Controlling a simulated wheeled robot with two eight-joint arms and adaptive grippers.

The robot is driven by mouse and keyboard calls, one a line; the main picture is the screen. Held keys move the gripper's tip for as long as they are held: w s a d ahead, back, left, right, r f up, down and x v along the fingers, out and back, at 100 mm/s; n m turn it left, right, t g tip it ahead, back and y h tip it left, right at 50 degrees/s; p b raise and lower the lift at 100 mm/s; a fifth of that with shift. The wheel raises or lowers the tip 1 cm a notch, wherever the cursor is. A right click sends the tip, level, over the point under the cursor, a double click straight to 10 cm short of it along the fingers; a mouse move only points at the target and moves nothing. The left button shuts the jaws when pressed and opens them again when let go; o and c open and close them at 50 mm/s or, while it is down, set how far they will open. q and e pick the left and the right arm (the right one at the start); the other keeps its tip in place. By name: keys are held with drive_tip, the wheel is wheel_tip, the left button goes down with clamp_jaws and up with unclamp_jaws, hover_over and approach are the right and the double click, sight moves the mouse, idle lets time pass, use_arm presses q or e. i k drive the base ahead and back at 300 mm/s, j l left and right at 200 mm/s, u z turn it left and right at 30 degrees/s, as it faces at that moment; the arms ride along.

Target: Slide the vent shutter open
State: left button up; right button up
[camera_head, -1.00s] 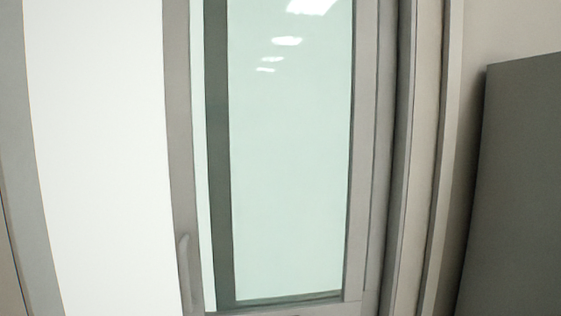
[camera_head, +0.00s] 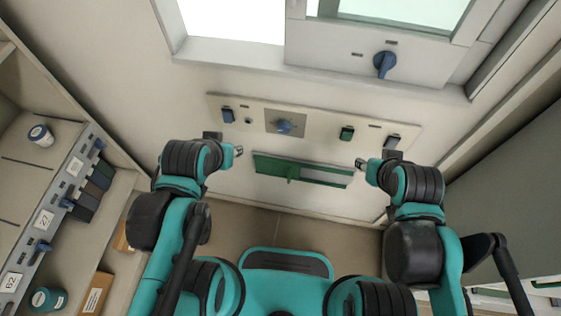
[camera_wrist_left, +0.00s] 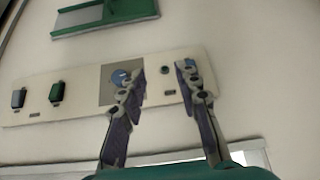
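The vent shutter (camera_head: 272,165) is a green panel in a long, low green-edged slot on the wall, below the control panel. A small green tab (camera_head: 292,174) stands out near its middle. In the left wrist view the shutter (camera_wrist_left: 130,9) is at the top, partly cut off. My left gripper (camera_head: 238,150) is left of the shutter, apart from it. In the left wrist view its two fingers (camera_wrist_left: 160,80) are spread with nothing between them. My right gripper (camera_head: 361,163) is just right of the slot; its fingers are too small to judge.
The control panel (camera_head: 320,122) above the slot carries a blue knob (camera_head: 284,126) and several switches. A shelf unit with labelled switches (camera_head: 62,190) stands at left, a grey cabinet (camera_head: 510,190) at right.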

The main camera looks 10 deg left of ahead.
sight(289, 171)
drive_tip(key=k+j, duration=0.2)
drive_tip(key=k, duration=0.25)
drive_tip(key=k+j+z, duration=0.15)
drive_tip(key=k, duration=0.3)
